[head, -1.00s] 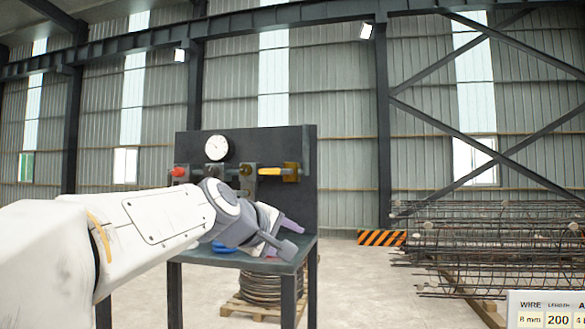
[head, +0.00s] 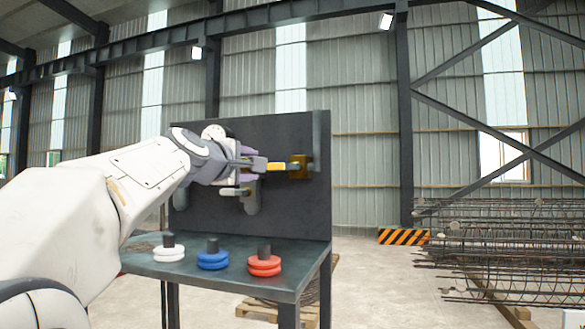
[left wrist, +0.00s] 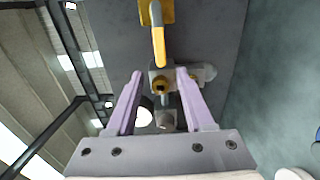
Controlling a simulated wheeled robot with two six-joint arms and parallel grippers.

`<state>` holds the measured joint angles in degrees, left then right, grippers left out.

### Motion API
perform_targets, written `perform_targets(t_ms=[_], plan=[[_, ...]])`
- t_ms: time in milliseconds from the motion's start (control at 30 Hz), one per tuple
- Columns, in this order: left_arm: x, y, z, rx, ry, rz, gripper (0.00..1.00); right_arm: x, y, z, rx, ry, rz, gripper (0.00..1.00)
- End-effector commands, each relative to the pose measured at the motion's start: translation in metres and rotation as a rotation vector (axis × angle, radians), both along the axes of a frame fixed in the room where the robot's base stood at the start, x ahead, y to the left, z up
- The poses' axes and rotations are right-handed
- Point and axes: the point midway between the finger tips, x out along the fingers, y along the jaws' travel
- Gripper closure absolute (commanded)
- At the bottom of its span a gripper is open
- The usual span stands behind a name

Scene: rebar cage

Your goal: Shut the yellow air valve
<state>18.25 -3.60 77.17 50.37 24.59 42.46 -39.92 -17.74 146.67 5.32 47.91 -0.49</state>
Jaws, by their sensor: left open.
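The yellow air valve (head: 299,167) is on the dark upright panel, near its right edge. Its yellow lever (head: 277,167) lies level and points left toward my left gripper (head: 250,167). In the left wrist view the lever (left wrist: 158,45) comes down from its mount, and its free end lies near the middle of the gap between my two purple fingertips (left wrist: 159,74). The fingers are apart with nothing gripped between them; I cannot tell whether they touch the lever. My right gripper is in neither view.
The panel (head: 290,215) stands on a dark bench (head: 215,275). White (head: 169,252), blue (head: 212,260) and red (head: 264,265) ringed pieces sit on it. A gauge (head: 212,132) is partly behind my arm. Rebar cages (head: 510,255) lie at the right.

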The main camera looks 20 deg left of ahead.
Motion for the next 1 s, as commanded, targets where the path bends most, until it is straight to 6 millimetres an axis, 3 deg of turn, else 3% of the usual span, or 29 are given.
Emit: perform_targets(t_ms=[200,500,667,933,967,1000], plan=[[0.044,-0.02,0.003,-0.002,0.006,-0.028,0.47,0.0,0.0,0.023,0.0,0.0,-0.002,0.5],[0.094,-0.026,0.002,0.001,0.005,-0.032,0.47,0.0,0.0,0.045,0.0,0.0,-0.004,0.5],[0.104,-0.026,0.0,0.001,0.003,-0.03,0.47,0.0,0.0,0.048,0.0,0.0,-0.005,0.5],[0.105,-0.024,-0.001,0.002,0.003,-0.027,0.47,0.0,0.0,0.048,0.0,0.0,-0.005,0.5],[0.105,-0.023,-0.001,0.002,0.003,-0.027,0.51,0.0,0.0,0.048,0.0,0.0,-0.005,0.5],[0.104,-0.023,-0.001,0.002,0.003,-0.027,0.67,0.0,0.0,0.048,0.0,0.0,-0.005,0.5]])
